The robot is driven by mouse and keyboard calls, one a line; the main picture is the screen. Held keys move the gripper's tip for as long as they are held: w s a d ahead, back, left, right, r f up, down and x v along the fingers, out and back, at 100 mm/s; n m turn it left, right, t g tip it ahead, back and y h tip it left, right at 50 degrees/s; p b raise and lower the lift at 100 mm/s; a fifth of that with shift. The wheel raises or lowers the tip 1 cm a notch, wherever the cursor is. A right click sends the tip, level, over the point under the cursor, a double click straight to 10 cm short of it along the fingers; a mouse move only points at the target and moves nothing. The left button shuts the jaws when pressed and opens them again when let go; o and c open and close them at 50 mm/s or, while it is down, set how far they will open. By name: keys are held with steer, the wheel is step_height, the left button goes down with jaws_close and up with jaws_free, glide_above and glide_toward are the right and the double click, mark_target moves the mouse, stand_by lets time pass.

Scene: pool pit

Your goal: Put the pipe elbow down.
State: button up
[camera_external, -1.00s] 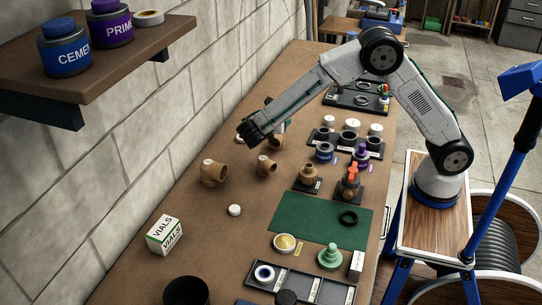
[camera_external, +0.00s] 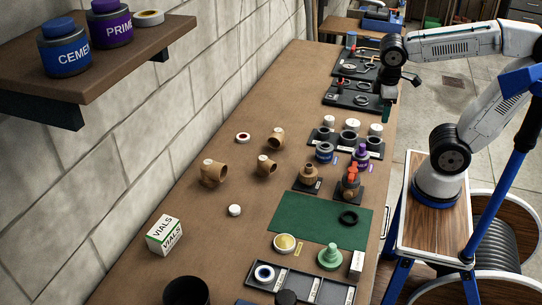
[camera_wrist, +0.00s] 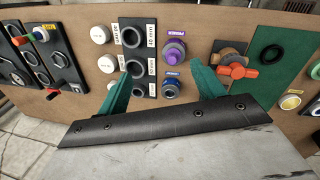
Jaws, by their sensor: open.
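Several tan pipe elbows stand on the bench toward the wall: a large one (camera_external: 213,173), a small one (camera_external: 266,165) and one farther back (camera_external: 277,139). I cannot tell which is the task's elbow. My gripper (camera_external: 392,95) is over the bench's right edge, well away from them. In the wrist view, its green fingers are spread (camera_wrist: 163,85) with nothing held between them. The bench holders and bottles show beyond the fingers. These three elbows do not show in the wrist view.
A red-and-white ring (camera_external: 243,137) and a white cap (camera_external: 234,210) lie near the elbows. A black holder with rings (camera_external: 340,140), a purple-capped bottle (camera_external: 361,157) and an orange-handled valve (camera_external: 350,182) stand at right. The green mat (camera_external: 300,222) is mostly bare.

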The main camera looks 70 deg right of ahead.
steer(key=s+m, duration=0.1)
steer(key=s+a+f+m+t+y, duration=0.1)
steer(key=s, duration=0.1)
steer(key=s+a+y, duration=0.1)
steer(key=s, duration=0.1)
steer(key=shift+a+f+m+t, duration=0.1)
steer(key=shift+f+m+t, duration=0.2)
steer(key=shift+m, duration=0.1)
stand_by(1.0)
steer(key=shift+o, duration=1.3)
